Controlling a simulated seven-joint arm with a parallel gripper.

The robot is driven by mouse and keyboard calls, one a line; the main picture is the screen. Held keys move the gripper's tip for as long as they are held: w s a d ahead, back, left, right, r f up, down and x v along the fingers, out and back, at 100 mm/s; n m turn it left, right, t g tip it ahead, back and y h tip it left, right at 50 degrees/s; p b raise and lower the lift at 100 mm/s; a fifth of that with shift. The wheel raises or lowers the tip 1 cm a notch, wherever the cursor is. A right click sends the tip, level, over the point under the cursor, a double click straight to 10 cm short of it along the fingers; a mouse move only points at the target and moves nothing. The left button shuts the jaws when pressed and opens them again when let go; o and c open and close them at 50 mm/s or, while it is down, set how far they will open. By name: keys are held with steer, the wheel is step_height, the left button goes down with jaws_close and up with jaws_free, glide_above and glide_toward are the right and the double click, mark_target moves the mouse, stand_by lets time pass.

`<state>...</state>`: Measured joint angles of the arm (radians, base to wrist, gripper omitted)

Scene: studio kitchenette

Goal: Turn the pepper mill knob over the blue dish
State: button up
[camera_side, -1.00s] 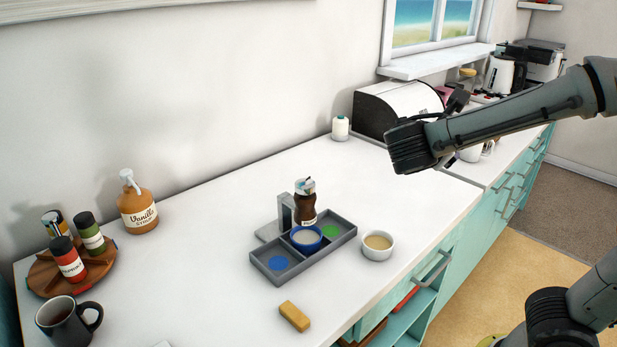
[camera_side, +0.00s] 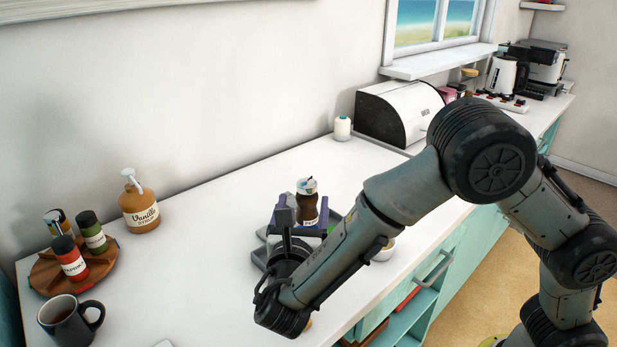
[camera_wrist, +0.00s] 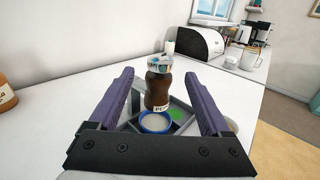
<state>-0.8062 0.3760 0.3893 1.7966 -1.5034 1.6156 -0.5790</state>
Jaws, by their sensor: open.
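The brown pepper mill (camera_side: 307,208) stands upright by a grey stand, with a pale, blue-marked knob (camera_side: 306,186) on top. It also shows in the wrist view (camera_wrist: 158,93). The blue dish (camera_wrist: 155,123) with pale contents sits just in front of the mill's base in the wrist view; my arm hides it in the side view. My gripper (camera_wrist: 159,76) is open, its two purple fingers apart on either side of the mill in the wrist view. I see no contact between fingers and mill. The knob shows above the fingertips.
The grey tray (camera_wrist: 185,112) has a green patch (camera_wrist: 176,114). A small white bowl (camera_side: 384,250) is partly hidden by my arm. A syrup bottle (camera_side: 139,207), a spice turntable (camera_side: 50,280) and a mug (camera_side: 69,322) stand left.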

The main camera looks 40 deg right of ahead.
steer(key=x, duration=1)
steer(key=shift+d, duration=0.1)
jaws_close()
